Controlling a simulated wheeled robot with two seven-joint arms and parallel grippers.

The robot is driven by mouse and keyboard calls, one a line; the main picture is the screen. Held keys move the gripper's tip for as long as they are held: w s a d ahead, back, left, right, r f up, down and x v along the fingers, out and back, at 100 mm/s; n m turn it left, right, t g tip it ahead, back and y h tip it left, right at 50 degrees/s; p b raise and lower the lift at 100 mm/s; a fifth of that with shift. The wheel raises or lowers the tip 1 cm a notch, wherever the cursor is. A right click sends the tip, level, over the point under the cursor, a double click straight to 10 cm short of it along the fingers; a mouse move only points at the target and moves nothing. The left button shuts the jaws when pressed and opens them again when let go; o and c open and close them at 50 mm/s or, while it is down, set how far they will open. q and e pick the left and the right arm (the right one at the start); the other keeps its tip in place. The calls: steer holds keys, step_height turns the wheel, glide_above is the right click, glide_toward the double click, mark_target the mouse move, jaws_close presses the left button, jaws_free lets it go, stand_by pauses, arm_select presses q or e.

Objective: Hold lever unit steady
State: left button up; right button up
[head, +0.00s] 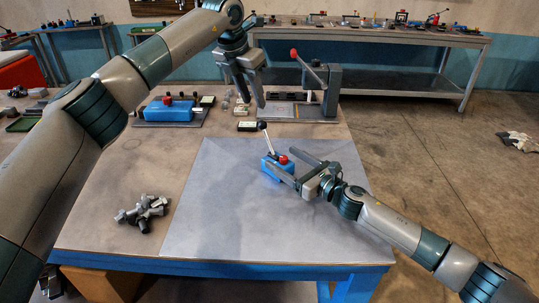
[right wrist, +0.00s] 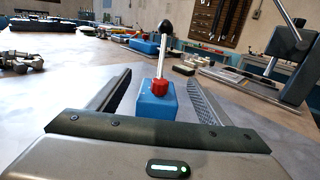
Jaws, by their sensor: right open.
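The lever unit (head: 270,164) is a small blue block with a red cap and a silver lever tipped with a black knob. It stands on the grey mat, its lever tilted left in the head view. In the right wrist view the lever unit (right wrist: 156,104) sits between my right gripper's fingers, with gaps on both sides. My right gripper (head: 281,158) is open around it; its fingers also show in the wrist view (right wrist: 158,90). My left gripper (head: 252,102) hangs above the back of the table, apart from the unit, its two fingers apart and empty.
The grey mat (head: 215,215) is otherwise clear. A grey press with a red-knobbed lever (head: 332,85) stands at the back right. A larger blue unit (head: 168,110) lies at the back left. Dark metal fittings (head: 142,212) are piled at the front left.

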mark_target(269, 155)
steer(key=shift+f, duration=0.75)
steer(key=shift+w+a+f, duration=0.1)
steer(key=shift+a+f, duration=0.05)
steer(key=shift+f, duration=0.15)
steer(key=shift+x, duration=3.55)
steer(key=shift+w, duration=0.1)
steer(key=c, duration=1.5)
steer(key=shift+c, duration=0.2)
jaws_close()
